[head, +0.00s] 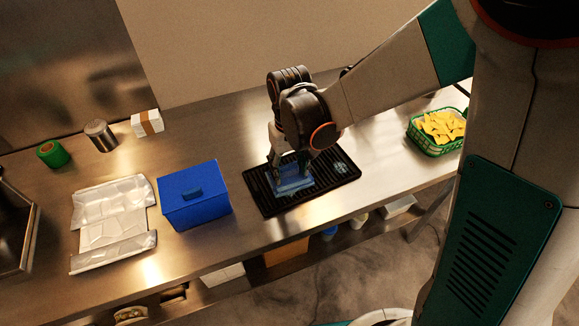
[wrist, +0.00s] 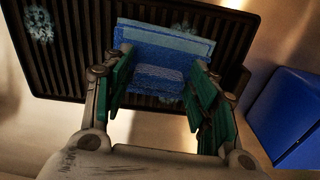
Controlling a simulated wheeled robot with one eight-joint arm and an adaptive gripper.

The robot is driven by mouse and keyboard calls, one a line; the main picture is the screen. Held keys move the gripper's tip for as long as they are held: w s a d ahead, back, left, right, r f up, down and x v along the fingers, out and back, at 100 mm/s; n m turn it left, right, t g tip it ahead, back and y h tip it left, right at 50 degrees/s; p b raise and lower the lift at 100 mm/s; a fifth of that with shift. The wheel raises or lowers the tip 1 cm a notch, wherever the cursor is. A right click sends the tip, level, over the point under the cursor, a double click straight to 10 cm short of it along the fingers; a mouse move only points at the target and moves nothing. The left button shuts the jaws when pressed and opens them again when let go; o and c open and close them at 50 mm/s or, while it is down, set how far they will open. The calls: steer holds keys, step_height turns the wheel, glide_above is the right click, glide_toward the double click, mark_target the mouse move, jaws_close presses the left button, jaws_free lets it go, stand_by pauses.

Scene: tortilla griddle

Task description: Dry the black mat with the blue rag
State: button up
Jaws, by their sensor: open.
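The black ribbed mat (head: 258,184) lies on the steel counter, below my arm. The blue rag (head: 293,184) rests on the mat as a folded block. In the wrist view the rag (wrist: 165,52) shows between and just beyond my fingers, with lighter blue edges. My gripper (head: 295,165) is open and points down over the rag; the wrist view shows its green finger pads (wrist: 155,85) apart on either side of it. I cannot tell whether they touch it. A pale wet patch (head: 340,167) is on the mat's right part, and it also shows in the wrist view (wrist: 38,24).
A blue box (head: 195,205) with a lid stands close left of the mat. Crumpled foil (head: 113,215), a green roll (head: 53,154), a metal can (head: 101,135) and a white packet (head: 147,123) are further left. A green basket of yellow pieces (head: 438,130) stands right.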

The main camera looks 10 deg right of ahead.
steer(key=shift+c, duration=0.3)
steer(key=c, duration=0.7)
steer(key=shift+w+d+r, duration=0.1)
steer(key=shift+w+d, duration=0.2)
steer(key=shift+d, duration=0.45)
steer(key=shift+w+d+f, duration=0.1)
steer(key=shift+w+d, duration=0.2)
steer(key=shift+d, duration=0.5)
steer(key=shift+w+d+r, duration=0.1)
steer(key=shift+w+d, duration=0.2)
steer(key=shift+d, duration=0.45)
steer(key=shift+d, duration=0.1)
steer(key=shift+o, duration=0.2)
steer(key=shift+w+d+b, duration=0.15)
steer(key=shift+w+d, duration=0.15)
steer(key=shift+d, duration=0.45)
steer(key=shift+w+d+b, duration=0.15)
steer(key=shift+w+d, duration=0.15)
steer(key=shift+d, duration=0.45)
steer(key=shift+d, duration=0.15)
steer(key=shift+c, duration=0.2)
